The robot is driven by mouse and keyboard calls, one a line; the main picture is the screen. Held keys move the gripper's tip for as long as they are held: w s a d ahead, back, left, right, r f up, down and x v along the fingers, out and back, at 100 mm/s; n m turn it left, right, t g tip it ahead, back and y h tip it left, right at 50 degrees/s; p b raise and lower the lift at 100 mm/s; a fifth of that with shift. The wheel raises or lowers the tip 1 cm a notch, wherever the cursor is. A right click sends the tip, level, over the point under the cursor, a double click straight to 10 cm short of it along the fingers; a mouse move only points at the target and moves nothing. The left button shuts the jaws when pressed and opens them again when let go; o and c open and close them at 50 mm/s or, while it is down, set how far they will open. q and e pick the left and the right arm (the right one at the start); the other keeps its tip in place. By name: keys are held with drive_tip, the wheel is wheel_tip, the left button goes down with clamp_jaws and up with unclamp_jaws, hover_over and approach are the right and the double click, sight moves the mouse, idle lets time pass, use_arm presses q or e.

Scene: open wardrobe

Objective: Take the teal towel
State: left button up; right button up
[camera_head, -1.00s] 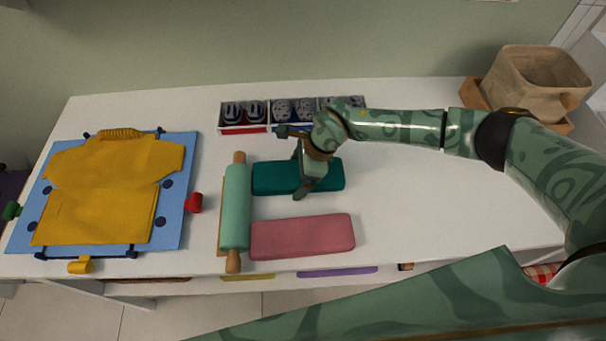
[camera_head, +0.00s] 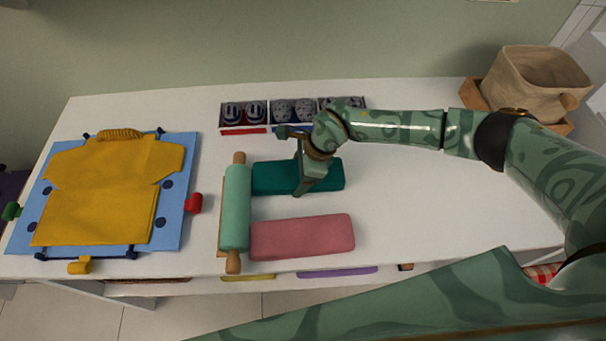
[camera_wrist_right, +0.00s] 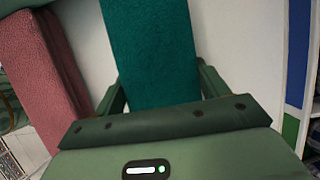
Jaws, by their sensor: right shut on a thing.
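The teal towel (camera_head: 268,178) lies folded flat on the white table, just right of the rolling pin and behind the pink towel. My right gripper (camera_head: 304,178) reaches down over the middle of the teal towel and is shut on it, a finger on its front and back sides. In the right wrist view the teal towel (camera_wrist_right: 152,55) runs between the two fingers. The towel appears to rest on the table still. My left gripper is not in view; a green arm link of mine crosses the lower right.
A divided box (camera_head: 270,126) of patterned rolls is behind. A yellow shirt (camera_head: 105,190) lies on a blue board (camera_head: 175,200). A beige bag (camera_head: 540,85) is back right.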

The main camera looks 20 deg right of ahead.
drive_tip(key=shift+r+p, duration=2.55)
drive_tip(key=shift+r, duration=0.95)
drive_tip(key=shift+c, duration=0.3)
drive_tip(key=shift+f, duration=0.1)
